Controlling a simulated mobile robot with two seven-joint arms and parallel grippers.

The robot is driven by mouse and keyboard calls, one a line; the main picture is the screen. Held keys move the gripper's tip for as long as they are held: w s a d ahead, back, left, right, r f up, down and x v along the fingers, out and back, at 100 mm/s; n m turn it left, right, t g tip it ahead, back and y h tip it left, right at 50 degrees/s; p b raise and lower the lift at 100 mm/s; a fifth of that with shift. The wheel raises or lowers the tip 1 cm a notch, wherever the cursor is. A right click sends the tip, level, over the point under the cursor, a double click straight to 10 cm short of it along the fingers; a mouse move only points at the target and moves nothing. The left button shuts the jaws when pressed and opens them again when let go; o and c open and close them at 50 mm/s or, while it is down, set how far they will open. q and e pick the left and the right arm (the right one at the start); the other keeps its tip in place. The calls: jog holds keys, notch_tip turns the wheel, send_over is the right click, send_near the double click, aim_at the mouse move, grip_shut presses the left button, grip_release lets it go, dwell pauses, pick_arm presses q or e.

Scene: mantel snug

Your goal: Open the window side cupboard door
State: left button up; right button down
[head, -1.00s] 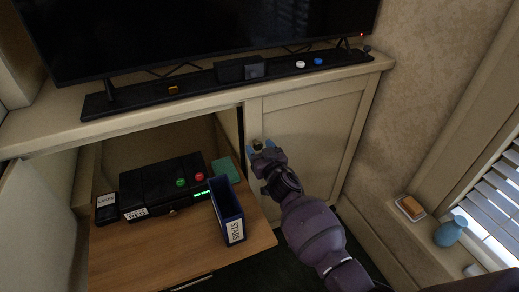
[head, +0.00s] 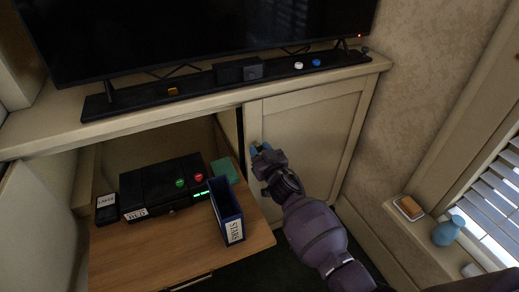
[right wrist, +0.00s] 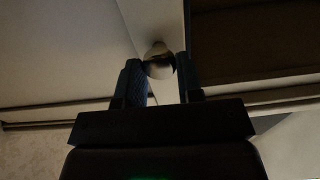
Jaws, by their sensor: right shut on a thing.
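The window side cupboard door (head: 312,135) is a cream panelled door under the right part of the mantel, nearest the window. It looks shut or very nearly so; a narrow dark strip shows along its left edge. My right gripper (head: 259,149) is at the door's upper left. In the right wrist view its fingers (right wrist: 160,82) are shut on a round, pale metallic knob (right wrist: 160,63). In the head view the fingers mostly hide the knob. My left gripper is not in view.
Left of the door, a wooden shelf (head: 150,250) carries a black box (head: 160,180) with green and red buttons, a dark blue bin (head: 229,205) and a green item (head: 224,171). A blue vase (head: 448,232) stands on the window ledge at right.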

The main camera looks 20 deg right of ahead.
pick_arm(q)
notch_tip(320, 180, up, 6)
jog(key=p, duration=0.7)
pick_arm(e)
jog(key=s+d+n+g+y, duration=0.1)
jog(key=s+d+n+y, duration=0.3)
jog(key=s, duration=0.7)
jog(key=s+d+n+g+y, duration=0.1)
jog(key=s+d+y, duration=0.35)
jog(key=s, duration=0.55)
pick_arm(q)
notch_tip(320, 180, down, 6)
jog(key=b, duration=0.7)
pick_arm(e)
jog(key=s+d+n+g+y, duration=0.3)
jog(key=s+d, duration=0.5)
jog(key=d, duration=0.4)
jog(key=s+d+n+g+y, duration=0.4)
jog(key=s+d, duration=0.5)
jog(key=d, duration=0.3)
jog(key=shift+s+n+g, duration=0.3)
jog(key=shift+g, duration=0.5)
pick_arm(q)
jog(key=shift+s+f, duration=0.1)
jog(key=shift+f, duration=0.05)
pick_arm(e)
jog(key=c, duration=0.8)
grip_release()
